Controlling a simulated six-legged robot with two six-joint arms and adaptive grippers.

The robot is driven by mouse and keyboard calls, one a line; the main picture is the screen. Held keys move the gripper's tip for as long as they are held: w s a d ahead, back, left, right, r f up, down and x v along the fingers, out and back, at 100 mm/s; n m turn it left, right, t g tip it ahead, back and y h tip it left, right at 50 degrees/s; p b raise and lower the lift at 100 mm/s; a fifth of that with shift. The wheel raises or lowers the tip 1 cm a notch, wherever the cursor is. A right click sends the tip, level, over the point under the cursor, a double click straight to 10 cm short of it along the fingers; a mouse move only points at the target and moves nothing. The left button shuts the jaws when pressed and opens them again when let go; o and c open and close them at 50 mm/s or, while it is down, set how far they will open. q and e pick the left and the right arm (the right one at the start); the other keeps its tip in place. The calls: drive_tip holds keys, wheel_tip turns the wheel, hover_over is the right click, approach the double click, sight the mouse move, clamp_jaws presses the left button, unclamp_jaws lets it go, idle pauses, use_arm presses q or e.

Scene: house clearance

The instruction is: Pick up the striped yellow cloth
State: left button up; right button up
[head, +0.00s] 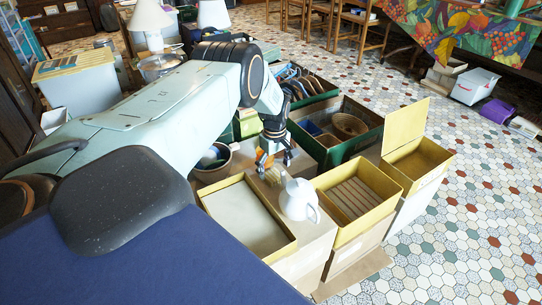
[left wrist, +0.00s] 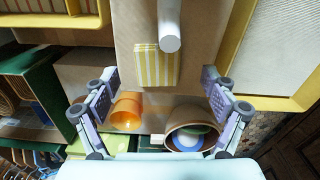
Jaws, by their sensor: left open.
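The striped yellow cloth (left wrist: 152,68) is a small folded yellow-and-white piece. In the left wrist view it lies flat on the brown cardboard top (left wrist: 190,60), just below a white object (left wrist: 170,28). My left gripper (left wrist: 160,78) is open, with one finger to each side of the cloth and nothing held between them. In the head view my left gripper (head: 273,157) points down over the back of the cardboard, behind the white jug (head: 298,201). My right gripper is not in view.
An orange cup (left wrist: 127,112) and a round pot (left wrist: 192,138) with blue and white pieces sit near the gripper. Yellow-rimmed boxes (head: 247,222) and (head: 357,195) flank the jug. A green crate (head: 345,127) stands behind.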

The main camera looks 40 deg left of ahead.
sight(275, 177)
use_arm(q)
wheel_tip(275, 177, down, 4)
drive_tip(key=shift+w+d+r+b, duration=0.1)
drive_tip(key=shift+r+b, duration=0.15)
drive_tip(key=shift+b, duration=0.45)
drive_tip(key=shift+r, duration=0.15)
drive_tip(key=shift+c, duration=0.4)
drive_tip(key=c, duration=0.9)
drive_tip(key=shift+o, duration=0.2)
wheel_tip(275, 177, up, 10)
drive_tip(key=p, duration=0.5)
